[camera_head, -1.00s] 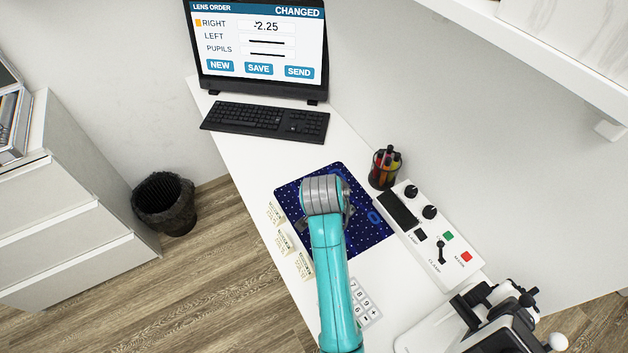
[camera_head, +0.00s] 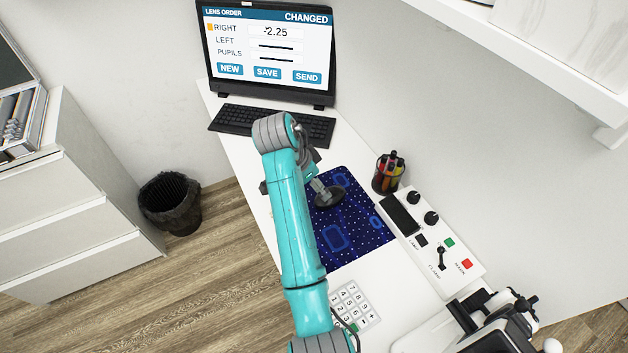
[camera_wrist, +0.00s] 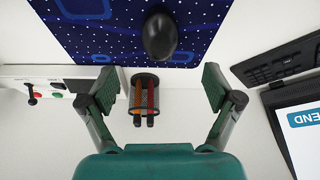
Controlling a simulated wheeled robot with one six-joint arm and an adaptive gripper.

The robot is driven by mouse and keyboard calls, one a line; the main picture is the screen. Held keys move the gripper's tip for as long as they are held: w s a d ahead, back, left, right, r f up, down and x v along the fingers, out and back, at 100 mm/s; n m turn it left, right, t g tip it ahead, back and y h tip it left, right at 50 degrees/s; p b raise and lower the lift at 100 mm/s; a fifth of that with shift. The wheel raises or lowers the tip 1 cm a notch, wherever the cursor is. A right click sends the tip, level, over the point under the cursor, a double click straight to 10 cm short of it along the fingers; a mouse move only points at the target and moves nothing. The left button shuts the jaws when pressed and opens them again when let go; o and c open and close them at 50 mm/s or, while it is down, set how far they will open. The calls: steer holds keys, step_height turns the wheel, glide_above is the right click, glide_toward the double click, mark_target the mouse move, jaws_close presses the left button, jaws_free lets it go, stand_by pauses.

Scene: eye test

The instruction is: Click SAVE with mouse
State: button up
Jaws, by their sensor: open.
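The monitor (camera_head: 267,51) shows a LENS ORDER page with the word CHANGED. Its blue SAVE button (camera_head: 267,72) sits between NEW and SEND. A small mark by the -2.25 entry may be the pointer. The black mouse (camera_wrist: 160,36) lies on the blue patterned mat (camera_wrist: 100,32). In the head view the mouse (camera_head: 333,199) is partly hidden behind a gripper finger. My gripper (camera_wrist: 160,88) is open and empty, its fingers spread wide. In the wrist view the mouse lies beyond the fingertips, centred between them. My arm hides much of the gripper in the head view.
The keyboard (camera_head: 240,119) lies before the monitor, partly behind my arm. A pen cup (camera_head: 388,174) stands right of the mat, beside a control panel (camera_head: 450,268). A keypad (camera_head: 352,302) is at the near edge. A bin (camera_head: 170,203) stands on the floor left.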

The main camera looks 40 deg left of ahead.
mark_target(338, 197)
steer(key=x, duration=1)
steer(key=shift+w+d+f, duration=0.1)
steer(key=shift+f, duration=0.05)
steer(key=c, duration=1.3)
